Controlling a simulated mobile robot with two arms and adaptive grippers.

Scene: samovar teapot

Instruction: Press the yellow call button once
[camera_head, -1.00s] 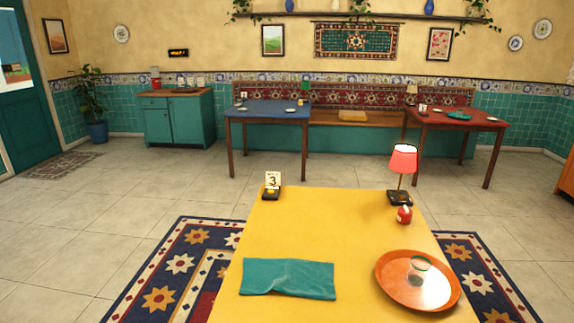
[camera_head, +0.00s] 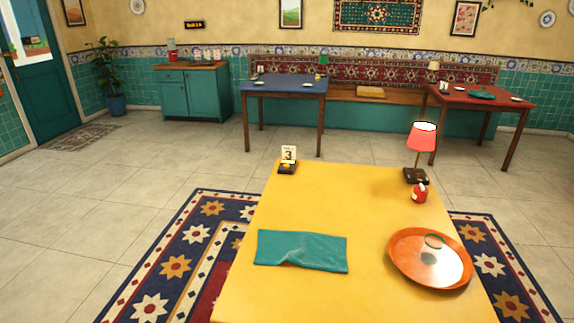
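A small dark box with a yellow button (camera_head: 287,166) sits at the far left corner of the yellow table (camera_head: 350,215). A white card with the number 3 (camera_head: 289,153) stands upright on or just behind it. Neither of my grippers is in view, so nothing is seen touching the button.
On the yellow table are a teal cloth (camera_head: 302,251), an orange tray (camera_head: 405,265) with a glass on it, a red container (camera_head: 419,192) and a red-shaded lamp (camera_head: 422,136). A patterned rug (camera_head: 190,240) lies under it. The tiled floor to the left is open.

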